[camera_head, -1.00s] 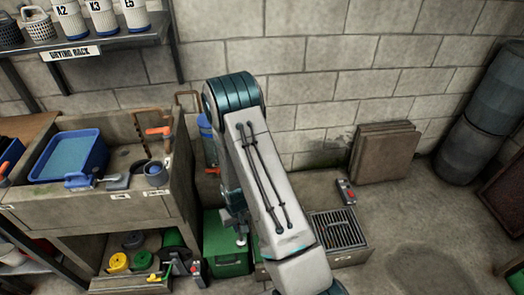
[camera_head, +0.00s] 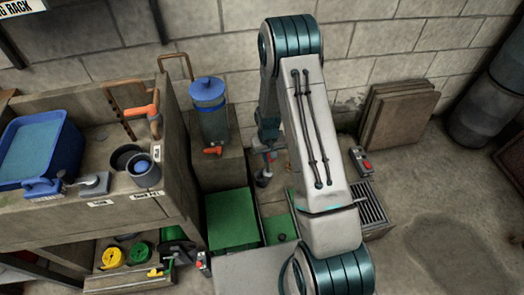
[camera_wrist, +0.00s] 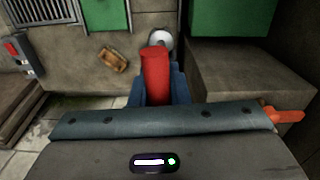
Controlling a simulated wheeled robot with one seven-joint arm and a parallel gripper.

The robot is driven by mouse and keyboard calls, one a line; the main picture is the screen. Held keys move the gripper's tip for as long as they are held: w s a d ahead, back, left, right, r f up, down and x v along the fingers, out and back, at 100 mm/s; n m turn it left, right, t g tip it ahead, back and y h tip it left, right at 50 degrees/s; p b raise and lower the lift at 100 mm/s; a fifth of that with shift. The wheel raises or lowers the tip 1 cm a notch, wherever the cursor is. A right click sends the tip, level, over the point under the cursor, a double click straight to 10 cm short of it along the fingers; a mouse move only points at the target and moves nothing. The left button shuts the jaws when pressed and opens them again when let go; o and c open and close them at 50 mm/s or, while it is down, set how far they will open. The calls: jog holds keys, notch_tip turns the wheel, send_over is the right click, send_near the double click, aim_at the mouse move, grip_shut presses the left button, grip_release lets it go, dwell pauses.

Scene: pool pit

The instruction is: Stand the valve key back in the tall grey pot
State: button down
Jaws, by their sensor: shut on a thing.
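A red-handled thing (camera_wrist: 156,75) with a pale round end, which I take for the valve key, is between the blue fingers of my gripper (camera_wrist: 159,92) in the wrist view. My gripper is shut on it. In the head view my gripper (camera_head: 265,172) hangs low to the right of the blue-lidded drum, and the held thing is too small and dark to make out well.
A blue-lidded drum (camera_head: 210,115) with an orange tap stands on a block between bench (camera_head: 70,220) and gripper. A green box (camera_head: 232,218) is below. An upright pipe with orange handle (camera_head: 140,111) rises behind the pots. A floor grate (camera_head: 370,205) lies right.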

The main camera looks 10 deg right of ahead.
jog(key=w+f+n+b, duration=0.1)
jog(key=w+f+b, duration=0.5)
jog(key=w+b, duration=0.4)
jog(key=b, duration=0.4)
jog(key=shift+w, duration=0.3)
notch_tip(320, 180, down, 9)
jog(key=b, duration=0.5)
jog(key=shift+r, duration=0.15)
jog(key=shift+f, duration=0.2)
dwell(0.4)
jog(key=shift+f+b, duration=1)
jog(key=shift+f, duration=0.65)
jog(key=shift+f+b, duration=0.9)
jog(key=shift+f, duration=0.4)
jog(key=shift+f+b, duration=0.65)
jog(key=shift+f, duration=0.45)
dwell(0.3)
jog(key=c, duration=1.3)
grip_release()
